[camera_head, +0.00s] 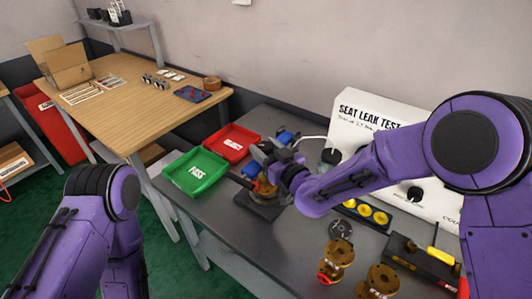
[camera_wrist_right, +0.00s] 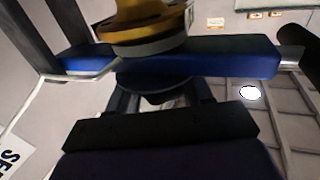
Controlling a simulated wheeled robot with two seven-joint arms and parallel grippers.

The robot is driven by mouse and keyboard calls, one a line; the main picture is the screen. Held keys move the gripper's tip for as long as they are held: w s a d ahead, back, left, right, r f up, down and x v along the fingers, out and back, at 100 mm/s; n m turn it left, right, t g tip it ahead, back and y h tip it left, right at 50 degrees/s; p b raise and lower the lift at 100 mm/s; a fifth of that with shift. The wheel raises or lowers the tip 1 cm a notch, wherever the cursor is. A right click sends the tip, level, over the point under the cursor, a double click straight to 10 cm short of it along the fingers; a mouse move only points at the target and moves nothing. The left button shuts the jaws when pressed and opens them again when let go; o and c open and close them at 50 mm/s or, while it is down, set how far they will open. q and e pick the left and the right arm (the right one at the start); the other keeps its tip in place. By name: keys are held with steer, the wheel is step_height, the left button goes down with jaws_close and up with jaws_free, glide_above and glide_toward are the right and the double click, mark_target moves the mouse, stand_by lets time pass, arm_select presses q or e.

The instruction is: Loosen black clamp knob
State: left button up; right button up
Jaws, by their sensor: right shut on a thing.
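My right gripper (camera_head: 270,163) is over the test fixture, whose black base (camera_head: 258,206) stands on the grey bench. A brass valve body (camera_head: 264,188) sits in the fixture, partly hidden by the gripper. In the right wrist view, the black clamp knob (camera_wrist_right: 152,80) is a dark round shape between my finger pads, below a blue bar (camera_wrist_right: 230,55) and the brass body (camera_wrist_right: 150,22). The gripper is shut on this knob. In the head view the knob is hidden behind the gripper. My left arm shows at the lower left, but its gripper is out of view.
A green PASS tray (camera_head: 195,172) and a red tray (camera_head: 231,143) lie left of the fixture. The white seat leak test panel (camera_head: 375,112) stands behind my right arm. Brass valves (camera_head: 335,260) and a black tool holder (camera_head: 415,262) are at the front right.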

steer(key=n+g+y+b, duration=0.1)
steer(key=n+g+y, duration=0.1)
steer(key=y, duration=0.1)
steer(key=shift+d+f+n+g, duration=0.1)
steer(key=shift+f+n+g, duration=0.05)
steer(key=shift+n+g, duration=0.2)
steer(key=shift+n+g+y+b, duration=0.45)
steer(key=shift+n+g+y, duration=0.55)
steer(key=shift+g, duration=0.4)
steer(key=shift+n+g+y+b, duration=0.4)
steer(key=shift+n+g+y, duration=0.4)
steer(key=shift+n+g, duration=0.4)
steer(key=shift+g, duration=0.35)
steer(key=o, duration=1)
steer(key=b+v, duration=0.2)
steer(key=v, duration=0.8)
steer(key=shift+d+b, duration=0.25)
steer(key=shift+b, duration=0.05)
